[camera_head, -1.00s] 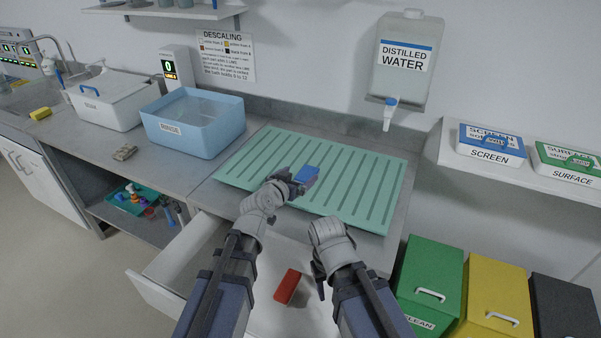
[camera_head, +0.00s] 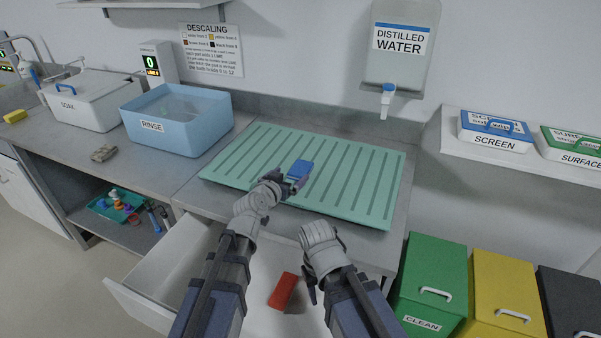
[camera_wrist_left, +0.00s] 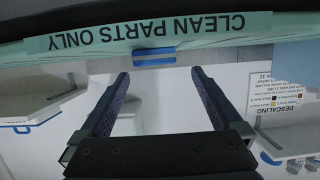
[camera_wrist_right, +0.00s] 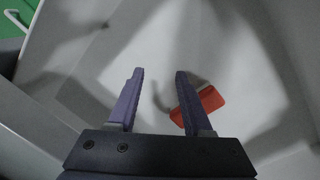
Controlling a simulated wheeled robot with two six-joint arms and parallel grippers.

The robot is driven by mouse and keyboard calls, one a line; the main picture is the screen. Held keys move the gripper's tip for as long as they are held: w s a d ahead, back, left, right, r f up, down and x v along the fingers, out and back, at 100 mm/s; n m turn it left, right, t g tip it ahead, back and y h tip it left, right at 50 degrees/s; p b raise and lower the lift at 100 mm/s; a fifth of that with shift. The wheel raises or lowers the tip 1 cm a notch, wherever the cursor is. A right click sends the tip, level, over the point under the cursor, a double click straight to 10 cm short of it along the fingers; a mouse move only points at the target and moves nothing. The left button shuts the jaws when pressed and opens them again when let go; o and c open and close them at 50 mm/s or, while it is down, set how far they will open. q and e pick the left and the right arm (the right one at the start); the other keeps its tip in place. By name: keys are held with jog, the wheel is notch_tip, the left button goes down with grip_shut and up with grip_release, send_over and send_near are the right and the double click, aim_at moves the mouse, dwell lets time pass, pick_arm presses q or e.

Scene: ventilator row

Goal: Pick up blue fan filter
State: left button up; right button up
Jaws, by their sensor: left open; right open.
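The blue fan filter (camera_head: 300,170) is a small blue block that appears against the green ribbed mat (camera_head: 379,192), just beyond my left gripper (camera_head: 284,187). In the left wrist view the filter (camera_wrist_left: 154,57) shows as a blue bar by the mat's edge lettered CLEAN PARTS ONLY. It lies ahead of the open fingers (camera_wrist_left: 160,73), between their lines, with nothing visible in their grasp. My right gripper (camera_head: 314,289) is open and empty over the open drawer. The right wrist view shows its fingers (camera_wrist_right: 158,73) with a red block (camera_wrist_right: 197,105) lying beyond them.
The red block (camera_head: 283,291) lies in the open drawer (camera_head: 150,272) below the counter. A blue RINSE tub (camera_head: 177,121) and a white SOAK box (camera_head: 97,101) stand left of the mat. Green (camera_head: 434,275) and yellow (camera_head: 503,290) bins stand right. A water dispenser (camera_head: 399,45) hangs behind.

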aim_at(301, 167)
pick_arm(q)
jog(key=shift+d+b+x, duration=0.15)
jog(key=shift+b+x, duration=0.25)
jog(key=shift+x, duration=1.15)
jog(key=shift+d+b+x, duration=0.15)
jog(key=shift+b+x, duration=0.2)
jog(key=shift+x, duration=1.2)
jog(key=shift+s+r, duration=0.1)
jog(key=shift+s, duration=0.05)
jog(key=shift+c, duration=0.2)
jog(key=c, duration=1.4)
jog(key=shift+r, duration=0.1)
notch_tip(301, 167, up, 10)
jog(key=p, duration=1)
